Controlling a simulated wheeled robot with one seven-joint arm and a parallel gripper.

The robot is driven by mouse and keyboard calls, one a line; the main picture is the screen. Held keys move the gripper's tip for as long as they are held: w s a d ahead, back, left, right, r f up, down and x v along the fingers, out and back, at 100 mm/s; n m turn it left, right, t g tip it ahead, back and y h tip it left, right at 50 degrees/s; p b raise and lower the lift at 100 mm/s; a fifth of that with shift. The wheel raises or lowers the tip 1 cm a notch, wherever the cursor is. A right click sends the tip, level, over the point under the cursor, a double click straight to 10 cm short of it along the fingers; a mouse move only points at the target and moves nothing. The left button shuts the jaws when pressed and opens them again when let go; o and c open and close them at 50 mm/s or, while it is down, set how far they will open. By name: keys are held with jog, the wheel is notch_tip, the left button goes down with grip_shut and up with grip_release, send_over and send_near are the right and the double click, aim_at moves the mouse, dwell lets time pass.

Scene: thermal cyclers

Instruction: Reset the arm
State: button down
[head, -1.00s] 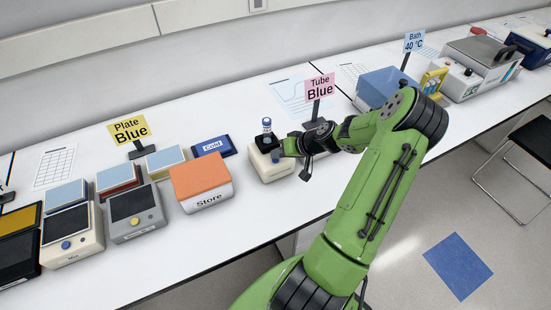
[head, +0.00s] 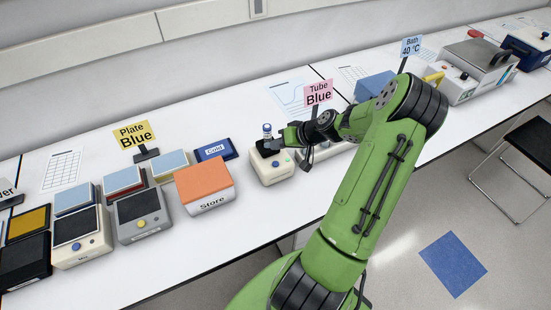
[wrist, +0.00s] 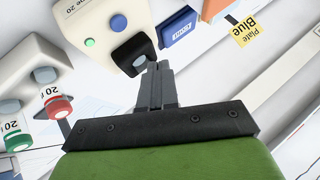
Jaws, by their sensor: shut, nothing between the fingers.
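My gripper (head: 274,146) is at the left end of my green arm, by the small cream device (head: 272,173) in the middle of the bench. In the wrist view my gripper (wrist: 158,75) has its two grey fingers together, with nothing between them. The fingertips overlap the edge of the device's black holder in that view; I cannot tell whether they touch it. The cream device (wrist: 82,25) also shows in the wrist view with a blue button and a green light.
The orange-topped Store box (head: 204,184) and blue Cold block (head: 214,150) stand left of the device. The pink Tube Blue sign (head: 318,94) stands behind my arm. Bare bench lies in front of the device.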

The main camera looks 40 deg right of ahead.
dwell(0.3)
jog(key=shift+a+r, duration=0.1)
jog(key=s+a+r+n+g+h, duration=0.1)
jog(key=a+r+n+g, duration=0.1)
jog(key=a+r, duration=0.5)
jog(key=s+a+r+n+g+h, duration=0.1)
jog(key=s+a+r+n+g, duration=0.2)
jog(key=a, duration=0.6)
jog(key=s+a+r+t, duration=0.1)
jog(key=s+a+r, duration=0.4)
jog(key=s, duration=0.2)
jog(key=s+a+r+t+h, duration=0.1)
jog(key=s+a+r, duration=0.4)
jog(key=s, duration=0.3)
jog(key=shift+a+r, duration=0.25)
jog(key=shift+r, duration=0.05)
